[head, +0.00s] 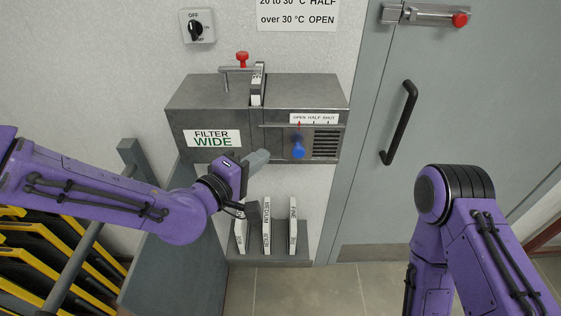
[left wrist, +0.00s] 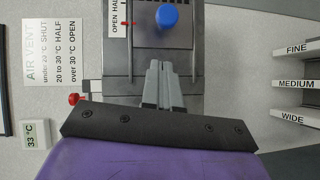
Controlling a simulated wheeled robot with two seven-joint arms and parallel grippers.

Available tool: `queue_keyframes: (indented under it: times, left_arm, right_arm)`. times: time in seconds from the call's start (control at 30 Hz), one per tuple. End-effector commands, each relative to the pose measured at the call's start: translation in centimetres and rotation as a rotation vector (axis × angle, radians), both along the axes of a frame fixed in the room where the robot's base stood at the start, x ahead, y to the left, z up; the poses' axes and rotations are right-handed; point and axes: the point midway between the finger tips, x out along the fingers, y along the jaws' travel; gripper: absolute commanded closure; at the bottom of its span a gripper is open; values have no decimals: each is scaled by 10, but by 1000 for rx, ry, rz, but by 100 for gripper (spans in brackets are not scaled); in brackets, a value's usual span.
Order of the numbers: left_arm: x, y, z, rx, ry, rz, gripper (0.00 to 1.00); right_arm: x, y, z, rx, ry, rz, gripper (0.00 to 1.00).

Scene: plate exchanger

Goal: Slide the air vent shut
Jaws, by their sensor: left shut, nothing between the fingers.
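The air vent's blue knob (head: 298,150) sticks out of the front of a grey metal box, left of the dark slots of a grille (head: 326,145). A red pointer (head: 299,125) stands under OPEN on the scale label (head: 314,118), which reads OPEN, HALF, SHUT. My left gripper (head: 264,156) is shut and empty, just left of the knob and apart from it in the picture. In the left wrist view its fingers (left wrist: 162,80) point towards the blue knob (left wrist: 167,16), with a gap between. My right arm shows at the right, but its gripper is out of view.
A filter (head: 258,84) stands in the box's top, near a red-knobbed clamp (head: 242,58). Several labelled filters sit in a rack (head: 268,252) below. A door handle (head: 399,122) is on the right. A display (left wrist: 37,135) reads 33 °C beside the vent sign (left wrist: 60,50).

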Motion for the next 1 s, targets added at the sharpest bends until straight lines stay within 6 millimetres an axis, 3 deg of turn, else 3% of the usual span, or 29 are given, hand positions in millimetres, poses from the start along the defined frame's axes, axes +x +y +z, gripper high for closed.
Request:
queue_keyframes:
  times: [0.07,0.3,0.77,1.0]
  left_arm:
    - [12,-10,1,1,2,-1,100]
    - [16,-43,-5,2,1,-3,100]
    - [17,-50,-8,-1,-1,-1,100]
    - [18,-81,-8,-2,0,10,100]
  right_arm:
    - [0,0,8,0,0,0,57]
    - [0,0,19,0,0,0,57]
    - [0,0,19,0,0,0,57]
    - [0,0,16,0,0,0,57]
